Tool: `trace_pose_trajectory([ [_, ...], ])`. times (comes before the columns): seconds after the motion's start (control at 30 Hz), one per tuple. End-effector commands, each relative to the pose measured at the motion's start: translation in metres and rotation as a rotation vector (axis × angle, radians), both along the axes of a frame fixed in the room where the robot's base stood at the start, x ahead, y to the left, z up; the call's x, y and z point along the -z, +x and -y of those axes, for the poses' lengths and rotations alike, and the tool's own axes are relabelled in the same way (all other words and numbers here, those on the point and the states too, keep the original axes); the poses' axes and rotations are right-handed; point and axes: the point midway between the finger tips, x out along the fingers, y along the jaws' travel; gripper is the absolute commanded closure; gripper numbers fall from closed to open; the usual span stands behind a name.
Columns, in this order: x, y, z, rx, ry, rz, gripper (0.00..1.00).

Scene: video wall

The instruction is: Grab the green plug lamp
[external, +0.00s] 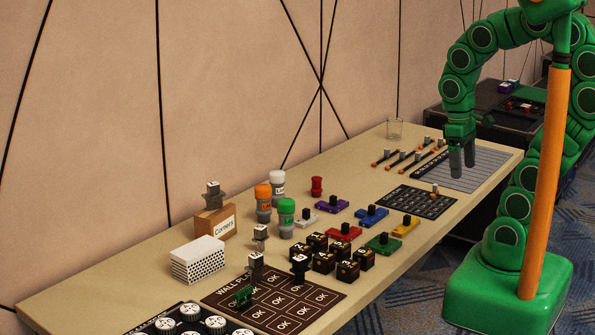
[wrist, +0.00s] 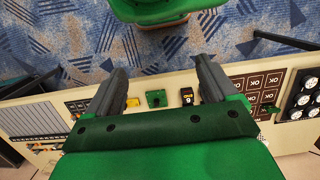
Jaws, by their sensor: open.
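The likely green plug lamp (external: 286,212) is an upright grey cylinder with a green top and a white label. It stands left of the middle of the table in the external view, in front of similar orange-topped (external: 263,198) and white-topped (external: 277,182) cylinders. I cannot make it out in the wrist view. My gripper (external: 462,170) is open and empty, pointing down over the right part of the table, well right of the green-topped cylinder. In the wrist view my gripper (wrist: 162,64) shows its two dark fingers wide apart.
A red cylinder (external: 317,187) and a glass (external: 394,128) stand behind. A white perforated box (external: 198,262) and a Corners box (external: 215,222) stand left. The wall runs along the back.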

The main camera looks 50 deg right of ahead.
Motion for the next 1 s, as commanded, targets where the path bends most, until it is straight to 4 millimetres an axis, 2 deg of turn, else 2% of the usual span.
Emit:
trace_pose_trajectory([
  [0.17,0.004,0.011,-0.02,0.008,0.071,-0.009,0.14],
  [0.47,0.008,0.062,-0.1,0.085,0.364,-0.029,0.14],
  [0.7,0.001,0.11,-0.153,0.208,0.596,-0.053,0.14],
  [1.0,-0.012,0.18,-0.196,0.425,0.856,-0.094,0.14],
])
